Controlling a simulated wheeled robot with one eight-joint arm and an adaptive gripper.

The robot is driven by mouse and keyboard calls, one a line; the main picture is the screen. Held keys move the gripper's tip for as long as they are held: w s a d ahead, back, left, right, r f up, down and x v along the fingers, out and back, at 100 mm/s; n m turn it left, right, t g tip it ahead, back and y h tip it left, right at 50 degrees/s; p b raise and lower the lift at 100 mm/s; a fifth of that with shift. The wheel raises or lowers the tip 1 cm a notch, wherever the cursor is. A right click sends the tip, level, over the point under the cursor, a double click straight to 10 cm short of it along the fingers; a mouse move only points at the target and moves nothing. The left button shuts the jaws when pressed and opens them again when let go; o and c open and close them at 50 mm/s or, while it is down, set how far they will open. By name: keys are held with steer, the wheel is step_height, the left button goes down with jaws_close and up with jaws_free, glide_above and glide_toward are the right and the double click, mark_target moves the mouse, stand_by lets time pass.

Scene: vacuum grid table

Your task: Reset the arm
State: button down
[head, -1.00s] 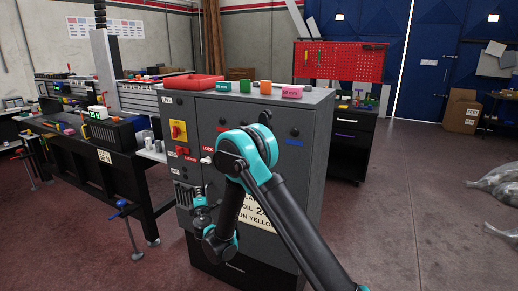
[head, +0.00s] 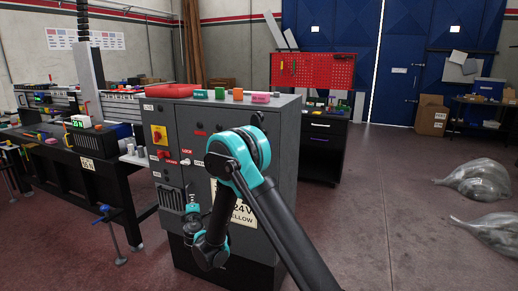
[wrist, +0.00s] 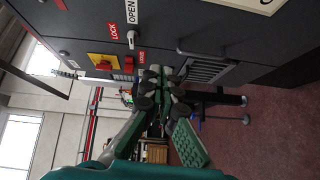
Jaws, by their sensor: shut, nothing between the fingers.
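My arm, black with teal joints, reaches up from the lower right in the head view, bends at a high elbow and drops toward the grey cabinet (head: 270,135). My gripper (head: 192,210) hangs in front of the cabinet's lower left part, small in this view. The wrist view shows its dark fingers (wrist: 158,88) close together with nothing held between them. Behind them is the cabinet front (wrist: 215,25), seen turned on its side. I cannot tell the exact gap between the gripper and the cabinet.
A red tray (head: 168,90) and several coloured blocks (head: 237,94) lie on the cabinet top. A dark workbench (head: 85,175) with a blue-handled clamp (head: 108,214) stands at left. Clear plastic bags (head: 475,180) lie on the floor at right. The floor between them and my arm is open.

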steer(key=w+d+r+m+g+h, duration=0.1)
steer(key=d+r+m+h, duration=0.15)
steer(key=d, duration=0.65)
steer(key=w+d+r+m+g+h, duration=0.15)
steer(key=d+m, duration=0.25)
steer(key=d, duration=0.5)
steer(key=s+d+m+g+h, duration=0.1)
steer(key=s+d+m+h, duration=0.2)
steer(key=d, duration=0.6)
steer(key=s+d+m+g, duration=0.2)
steer(key=s+d, duration=0.2)
steer(key=d, duration=0.4)
steer(key=s+d+f+m+g, duration=0.2)
steer(key=s+d+m+g, duration=0.25)
steer(key=s+d, duration=0.75)
steer(key=s+f+m+g+y, duration=0.1)
steer(key=s+f+m, duration=0.1)
steer(key=s, duration=0.7)
steer(key=s+f+m+g+y, duration=0.1)
steer(key=s+f+m, duration=0.1)
steer(key=s, duration=0.8)
steer(key=shift+d+f+g, duration=0.4)
steer(key=shift+d+f, duration=0.05)
steer(key=shift+f, duration=0.35)
